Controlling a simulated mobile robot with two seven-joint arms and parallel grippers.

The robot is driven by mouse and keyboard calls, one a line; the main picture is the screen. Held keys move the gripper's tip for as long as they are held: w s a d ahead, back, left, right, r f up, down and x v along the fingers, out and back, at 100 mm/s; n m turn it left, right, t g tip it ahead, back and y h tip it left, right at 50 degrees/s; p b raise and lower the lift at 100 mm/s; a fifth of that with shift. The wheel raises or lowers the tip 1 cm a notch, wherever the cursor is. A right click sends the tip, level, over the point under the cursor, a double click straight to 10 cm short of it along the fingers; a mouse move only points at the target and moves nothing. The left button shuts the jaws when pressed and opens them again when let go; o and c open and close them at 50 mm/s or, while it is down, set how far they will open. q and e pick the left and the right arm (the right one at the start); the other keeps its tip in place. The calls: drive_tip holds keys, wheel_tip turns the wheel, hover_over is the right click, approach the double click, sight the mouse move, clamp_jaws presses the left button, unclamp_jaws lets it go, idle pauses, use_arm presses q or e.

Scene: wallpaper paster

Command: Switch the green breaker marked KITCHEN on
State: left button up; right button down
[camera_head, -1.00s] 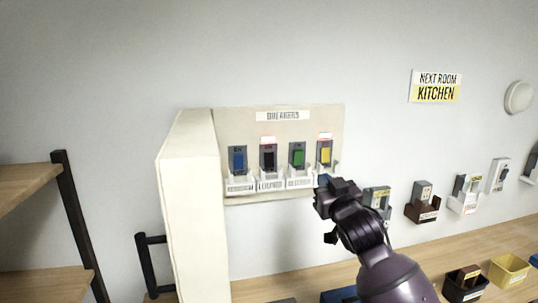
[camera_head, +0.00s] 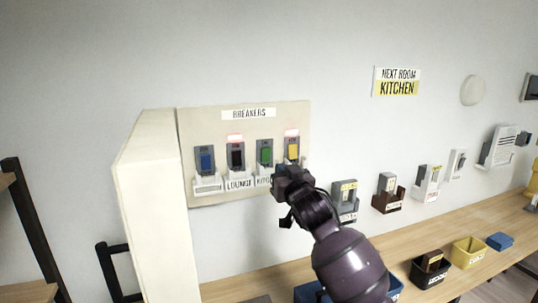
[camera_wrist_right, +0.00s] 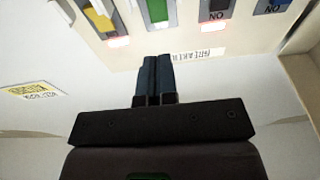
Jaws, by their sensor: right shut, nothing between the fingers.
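The green KITCHEN breaker (camera_head: 265,154) is third from the left on the beige breaker panel (camera_head: 245,195); no red light glows above it. Its label (camera_head: 263,181) is partly hidden by my right gripper (camera_head: 288,174). That gripper is just below and right of the green breaker, in front of the panel under the yellow breaker. In the right wrist view, the shut, empty fingers of the right gripper (camera_wrist_right: 153,62) point toward the panel, and the green breaker (camera_wrist_right: 157,11) is at the top edge, beyond the fingertips. Contact is not visible. My left gripper is not in view.
The blue breaker (camera_head: 205,160), dark LOUNGE breaker (camera_head: 237,158) and yellow breaker (camera_head: 292,149) share the panel; red lights glow above LOUNGE and yellow. A white cabinet side (camera_head: 148,215) stands left. Wall holders and a wooden counter (camera_head: 440,220) extend right.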

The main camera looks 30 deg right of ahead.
sight(266, 151)
drive_tip(key=p+x, duration=0.1)
drive_tip(key=x, duration=0.7)
drive_tip(key=shift+w+d+r, duration=0.1)
drive_tip(key=shift+w+r, duration=0.05)
drive_tip(key=shift+w, duration=0.25)
drive_tip(key=shift+w+d, duration=0.15)
drive_tip(key=shift+w, duration=0.4)
